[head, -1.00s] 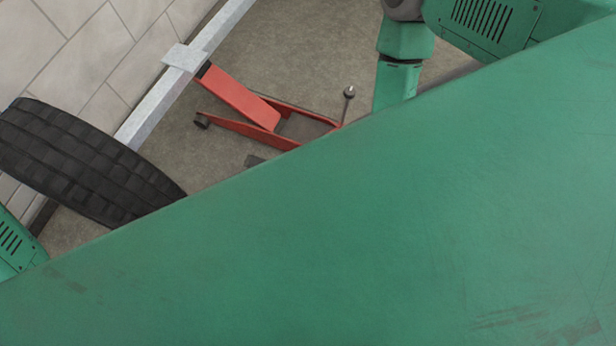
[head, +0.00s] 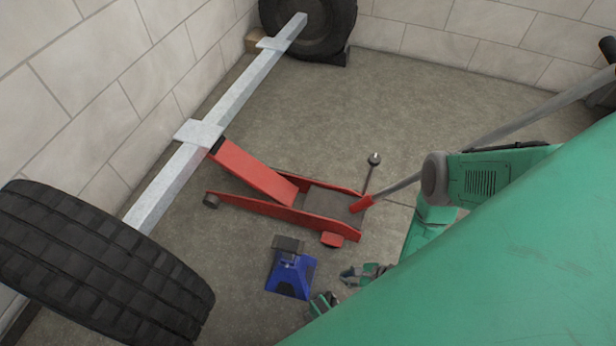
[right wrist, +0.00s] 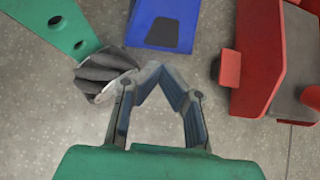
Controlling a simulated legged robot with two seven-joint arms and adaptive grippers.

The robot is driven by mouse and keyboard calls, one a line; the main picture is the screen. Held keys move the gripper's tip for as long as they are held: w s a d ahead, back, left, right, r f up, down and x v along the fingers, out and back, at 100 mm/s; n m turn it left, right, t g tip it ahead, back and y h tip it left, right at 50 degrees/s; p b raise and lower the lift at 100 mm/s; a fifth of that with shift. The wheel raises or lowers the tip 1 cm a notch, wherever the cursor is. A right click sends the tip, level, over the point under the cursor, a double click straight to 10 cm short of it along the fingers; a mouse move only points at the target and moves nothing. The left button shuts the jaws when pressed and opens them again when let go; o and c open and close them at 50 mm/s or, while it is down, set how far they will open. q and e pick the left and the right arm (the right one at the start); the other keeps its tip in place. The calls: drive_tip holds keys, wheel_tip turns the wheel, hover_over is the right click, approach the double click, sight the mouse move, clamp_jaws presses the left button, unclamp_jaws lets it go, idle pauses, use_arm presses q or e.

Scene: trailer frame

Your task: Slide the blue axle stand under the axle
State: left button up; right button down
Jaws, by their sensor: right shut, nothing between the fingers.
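The blue axle stand (head: 291,275) stands upright on the floor in the head view, with a dark saddle on top. It is below the near end of the red jack and apart from the grey axle (head: 170,183), not under it. My right gripper (head: 366,274) is low, just right of the stand, and does not touch it. In the right wrist view its fingers (right wrist: 165,82) meet at the tips, with nothing between them. The stand's blue base (right wrist: 165,22) shows just ahead of them. My left gripper is not seen.
The red floor jack (head: 265,212) reaches the plate on the axle; its handle (head: 490,127) slopes up right. A near tyre (head: 95,265) and far tyre (head: 312,25) flank the axle. The wall runs behind. Floor between stand and axle is open below the jack.

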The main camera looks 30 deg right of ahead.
sight(307, 273)
drive_tip(key=b+x, duration=0.2)
drive_tip(key=x, duration=0.1)
drive_tip(key=b+x, duration=0.2)
drive_tip(key=x, duration=0.2)
drive_tip(key=b+x, duration=0.2)
drive_tip(key=x, duration=0.2)
drive_tip(key=shift+s+d+f, duration=0.2)
drive_tip(key=shift+d+f, duration=0.1)
drive_tip(key=shift+f, duration=0.15)
drive_tip(key=shift+w+a+r+b, duration=0.1)
drive_tip(key=shift+w+a+b, duration=0.2)
drive_tip(key=shift+w, duration=0.2)
drive_tip(key=shift+w+a+r+b, duration=0.1)
drive_tip(key=shift+w+a+b, duration=0.05)
drive_tip(key=shift+w+a, duration=0.5)
drive_tip(key=shift+w, duration=0.35)
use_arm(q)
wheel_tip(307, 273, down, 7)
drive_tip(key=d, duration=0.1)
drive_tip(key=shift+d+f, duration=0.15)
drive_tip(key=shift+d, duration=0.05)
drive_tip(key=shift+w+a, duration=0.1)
use_arm(e)
drive_tip(key=shift+a, duration=0.15)
